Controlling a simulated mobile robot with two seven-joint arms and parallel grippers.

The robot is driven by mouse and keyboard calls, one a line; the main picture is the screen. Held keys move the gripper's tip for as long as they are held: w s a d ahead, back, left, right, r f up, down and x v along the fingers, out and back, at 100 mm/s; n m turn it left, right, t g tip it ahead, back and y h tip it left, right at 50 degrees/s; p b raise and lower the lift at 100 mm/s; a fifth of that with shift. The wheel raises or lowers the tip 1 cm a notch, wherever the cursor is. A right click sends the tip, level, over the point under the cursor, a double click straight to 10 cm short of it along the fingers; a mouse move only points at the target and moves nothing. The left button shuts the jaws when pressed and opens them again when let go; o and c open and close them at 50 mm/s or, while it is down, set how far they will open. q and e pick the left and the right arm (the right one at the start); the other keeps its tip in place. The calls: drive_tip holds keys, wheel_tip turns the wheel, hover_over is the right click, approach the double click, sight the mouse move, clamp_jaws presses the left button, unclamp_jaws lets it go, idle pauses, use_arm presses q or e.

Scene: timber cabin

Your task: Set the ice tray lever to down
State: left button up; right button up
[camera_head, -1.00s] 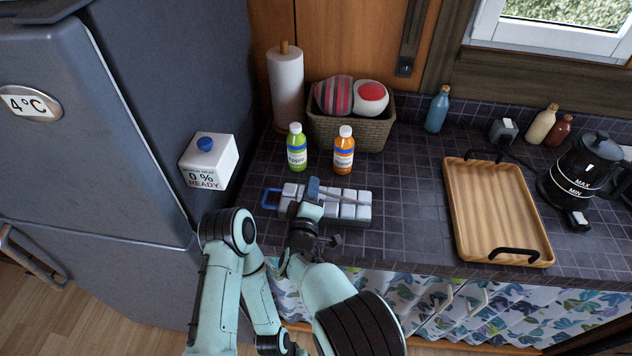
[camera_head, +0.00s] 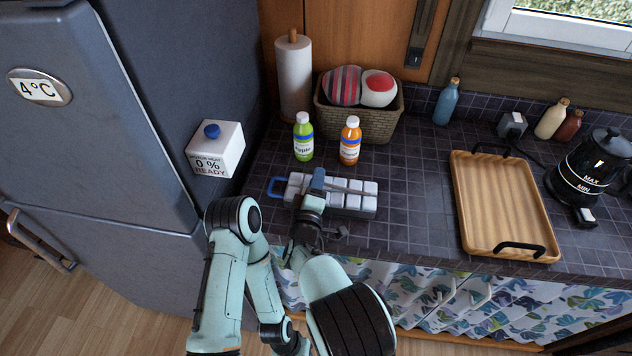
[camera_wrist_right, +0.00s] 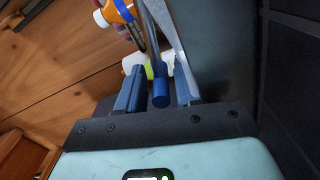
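The ice tray (camera_head: 352,208) lies on the dark tiled counter in the head view, with pale cubes in a row and a blue loop at its left end. Its lever (camera_head: 350,190) shows as a thin grey bar low over the cubes, running right from my right gripper (camera_head: 317,181). The right gripper is over the left part of the tray. In the right wrist view, the lever's blue round end (camera_wrist_right: 160,96) is between the two fingers (camera_wrist_right: 158,72), with visible gaps beside it. The fingers hide that end in the head view.
A green bottle (camera_head: 303,140) and an orange bottle (camera_head: 350,143) stand just behind the tray. Behind them are a basket (camera_head: 365,122) and a paper roll (camera_head: 294,80). A fridge (camera_head: 120,130) stands left. A wooden tray (camera_head: 500,205) lies right, with free counter between.

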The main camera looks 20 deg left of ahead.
drive_tip(key=shift+f, duration=0.35)
